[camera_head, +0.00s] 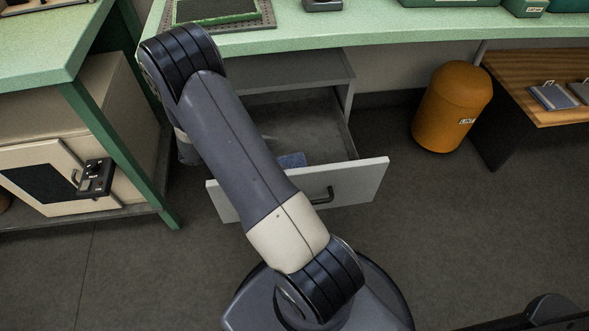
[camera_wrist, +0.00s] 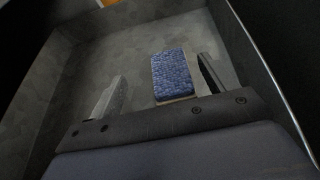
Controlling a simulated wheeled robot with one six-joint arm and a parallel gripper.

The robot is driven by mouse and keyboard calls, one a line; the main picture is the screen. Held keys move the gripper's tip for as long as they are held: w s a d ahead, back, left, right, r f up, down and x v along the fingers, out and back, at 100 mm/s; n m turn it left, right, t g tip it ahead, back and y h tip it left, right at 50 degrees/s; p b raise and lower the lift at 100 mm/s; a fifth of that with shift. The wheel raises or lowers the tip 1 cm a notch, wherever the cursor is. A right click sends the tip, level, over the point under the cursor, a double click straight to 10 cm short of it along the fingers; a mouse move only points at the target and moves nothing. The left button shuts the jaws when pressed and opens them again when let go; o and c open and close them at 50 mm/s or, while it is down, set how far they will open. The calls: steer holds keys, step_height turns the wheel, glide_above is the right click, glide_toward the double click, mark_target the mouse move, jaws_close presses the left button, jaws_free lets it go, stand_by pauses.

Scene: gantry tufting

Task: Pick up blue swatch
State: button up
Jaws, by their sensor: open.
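The blue swatch (camera_wrist: 174,74) is a small rectangle with a woven blue top and a pale edge. It lies on the floor of the open drawer (camera_head: 375,181). In the wrist view it sits between the two fingers of my gripper (camera_wrist: 160,90), nearer the right finger. The fingers are apart and nothing is held. I cannot tell how high the fingers are above the drawer floor. In the head view part of the swatch (camera_head: 292,160) shows beside my arm, and my arm hides my gripper.
The drawer walls (camera_wrist: 258,75) stand close around my gripper. The green counter (camera_head: 370,40) overhangs the drawer's back. An orange bin (camera_head: 452,105) stands to the right, near a wooden bench (camera_head: 520,75) with swatches. A beige cabinet (camera_head: 50,190) is at the left.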

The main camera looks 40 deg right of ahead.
mark_target(300, 160)
steer(key=shift+d+f+b, duration=0.15)
steer(key=shift+f+b, duration=0.15)
steer(key=shift+f, duration=0.45)
steer(key=b+x, duration=0.1)
steer(key=x, duration=0.2)
steer(key=s+b+x, duration=0.1)
steer(key=x, duration=0.2)
steer(key=shift+s+d+f, duration=0.15)
steer(key=shift+d+f, duration=0.05)
steer(key=shift+d, duration=0.1)
steer(key=shift+c, duration=0.4)
steer(key=c, duration=1)
